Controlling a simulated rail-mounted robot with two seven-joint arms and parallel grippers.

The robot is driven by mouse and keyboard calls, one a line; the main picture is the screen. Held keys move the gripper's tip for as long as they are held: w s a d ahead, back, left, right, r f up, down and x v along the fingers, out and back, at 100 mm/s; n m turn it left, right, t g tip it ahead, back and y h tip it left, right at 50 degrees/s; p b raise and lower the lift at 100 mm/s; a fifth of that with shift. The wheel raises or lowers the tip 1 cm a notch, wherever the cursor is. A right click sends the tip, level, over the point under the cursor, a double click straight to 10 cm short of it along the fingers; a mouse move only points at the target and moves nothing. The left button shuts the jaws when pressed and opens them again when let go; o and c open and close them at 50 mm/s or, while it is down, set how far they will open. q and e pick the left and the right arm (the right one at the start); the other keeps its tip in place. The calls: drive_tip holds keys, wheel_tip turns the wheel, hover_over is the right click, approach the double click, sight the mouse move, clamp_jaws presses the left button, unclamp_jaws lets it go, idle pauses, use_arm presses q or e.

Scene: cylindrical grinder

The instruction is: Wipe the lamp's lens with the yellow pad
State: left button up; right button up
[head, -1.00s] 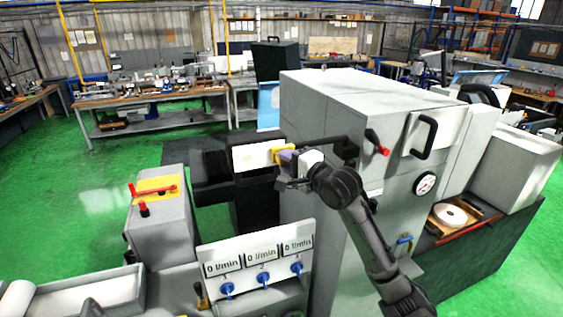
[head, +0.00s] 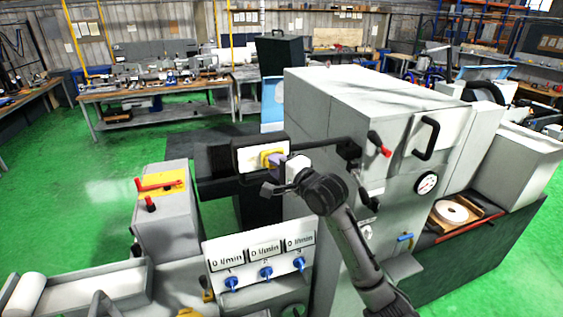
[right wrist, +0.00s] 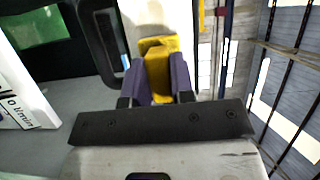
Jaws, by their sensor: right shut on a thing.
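The lamp (head: 234,160) is a dark box with a pale rectangular lens (head: 247,157), held on a black arm from the grinder's front. My right gripper (head: 275,163) is shut on the yellow pad (head: 266,157). The pad is in front of the right half of the lens and covers part of it. In the right wrist view the yellow pad (right wrist: 158,72) sits between two purple fingers, with the pale lens (right wrist: 145,22) right behind it. Pad and lens look to be touching, but I cannot be sure. My left gripper is not in view.
The grey grinder cabinet (head: 335,120) stands close to the right of the lamp. A panel with flow readouts and blue knobs (head: 262,255) is below. A grey box with a yellow top and red levers (head: 165,215) stands left. Green floor (head: 80,200) is clear further left.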

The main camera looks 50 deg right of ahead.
drive_tip(key=shift+w+a+r+p, duration=0.15)
drive_tip(key=shift+w+a+p, duration=0.4)
drive_tip(key=shift+a, duration=0.25)
drive_tip(key=shift+w+a+p, duration=0.25)
drive_tip(key=shift+a, duration=0.2)
drive_tip(key=shift+w+a+p, duration=0.2)
drive_tip(key=shift+a+p, duration=0.05)
drive_tip(key=shift+a, duration=0.2)
drive_tip(key=shift+w+a+p, duration=0.35)
drive_tip(key=shift+a+p, duration=0.15)
drive_tip(key=shift+a, duration=0.2)
drive_tip(key=shift+w+a+p, duration=0.25)
drive_tip(key=shift+w+a, duration=0.05)
drive_tip(key=shift+a, duration=0.25)
drive_tip(key=shift+w+a+p, duration=0.2)
drive_tip(key=shift+w+a, duration=0.05)
drive_tip(key=shift+a, duration=0.3)
drive_tip(key=s+a, duration=0.3)
drive_tip(key=s, duration=0.2)
drive_tip(key=shift+s+p, duration=0.2)
drive_tip(key=shift+p, duration=0.1)
